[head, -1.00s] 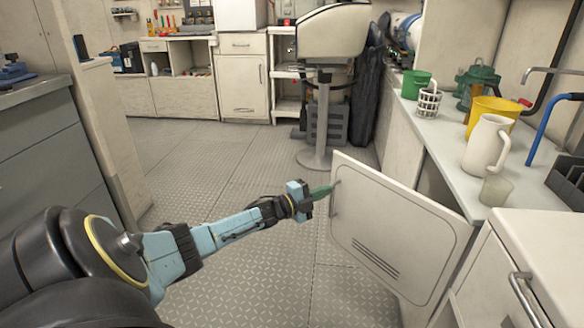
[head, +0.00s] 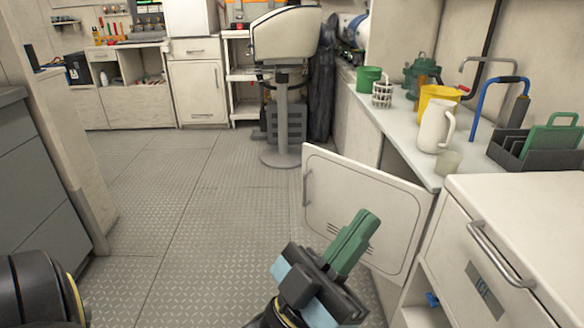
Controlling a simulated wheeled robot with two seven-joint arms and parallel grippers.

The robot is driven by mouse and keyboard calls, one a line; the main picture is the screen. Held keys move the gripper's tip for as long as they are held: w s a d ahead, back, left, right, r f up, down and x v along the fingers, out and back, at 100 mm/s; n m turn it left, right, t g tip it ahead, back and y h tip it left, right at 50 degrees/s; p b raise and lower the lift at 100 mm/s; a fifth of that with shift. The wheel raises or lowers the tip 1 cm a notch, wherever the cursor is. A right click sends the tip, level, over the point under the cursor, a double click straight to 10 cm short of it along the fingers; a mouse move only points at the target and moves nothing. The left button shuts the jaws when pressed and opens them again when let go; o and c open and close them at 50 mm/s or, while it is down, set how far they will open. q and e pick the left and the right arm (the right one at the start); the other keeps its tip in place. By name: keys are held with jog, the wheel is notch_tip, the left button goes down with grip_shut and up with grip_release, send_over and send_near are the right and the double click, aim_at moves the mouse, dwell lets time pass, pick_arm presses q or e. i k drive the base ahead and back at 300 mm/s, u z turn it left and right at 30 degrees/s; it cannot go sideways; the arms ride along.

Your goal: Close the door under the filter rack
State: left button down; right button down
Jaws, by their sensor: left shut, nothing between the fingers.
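The white cabinet door (head: 325,200) stands open below the counter on the right, swung out over the floor. Its bar handle (head: 307,188) is at the far left edge, and its right edge is by the counter front. A dark rack (head: 535,158) with green plates stands on the counter, to the right of the door. My left gripper (head: 366,218) has green fingers, which are shut and empty. It is on the near side of the door and covers part of its lower middle; I cannot tell whether it touches. My right gripper is out of view.
A white drawer unit (head: 515,235) with a bar handle is at the near right. A white pitcher (head: 434,128), a yellow bucket and a green mug (head: 368,79) stand on the counter. A pedestal seat (head: 284,110) is behind the door. The floor to the left is clear.

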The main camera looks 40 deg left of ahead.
aim_at(335, 187)
jog(key=z, duration=0.05)
jog(key=k, duration=0.85)
jog(key=u, duration=1.15)
jog(key=i, duration=2)
jog(key=z, duration=0.85)
